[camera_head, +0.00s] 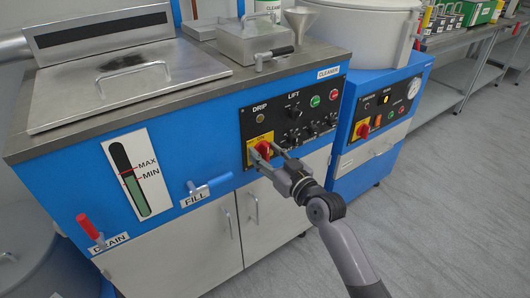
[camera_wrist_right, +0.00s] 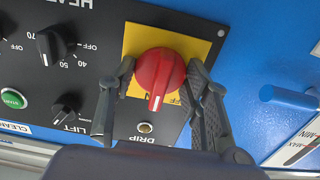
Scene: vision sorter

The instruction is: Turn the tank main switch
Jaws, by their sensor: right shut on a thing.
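The tank main switch is a red rotary knob (camera_head: 264,150) on a yellow plate (camera_head: 259,140) at the left of the black control panel. In the right wrist view the red knob (camera_wrist_right: 158,74) sits on its yellow plate (camera_wrist_right: 140,38), with its white-marked grip pointing down in that picture. My right gripper (camera_head: 266,155) is at the panel, with one finger on each side of the knob, shut on it. The fingers also flank the knob in the wrist view (camera_wrist_right: 161,70). Most plate lettering is hidden. My left gripper is not in view.
Black dials (camera_wrist_right: 54,46) and green buttons (camera_wrist_right: 12,99) share the panel. A blue fill handle (camera_head: 208,186) and red drain handle (camera_head: 88,226) project from the tank front. A second blue machine (camera_head: 346,160) stands at right. The grey floor (camera_head: 440,220) is clear.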

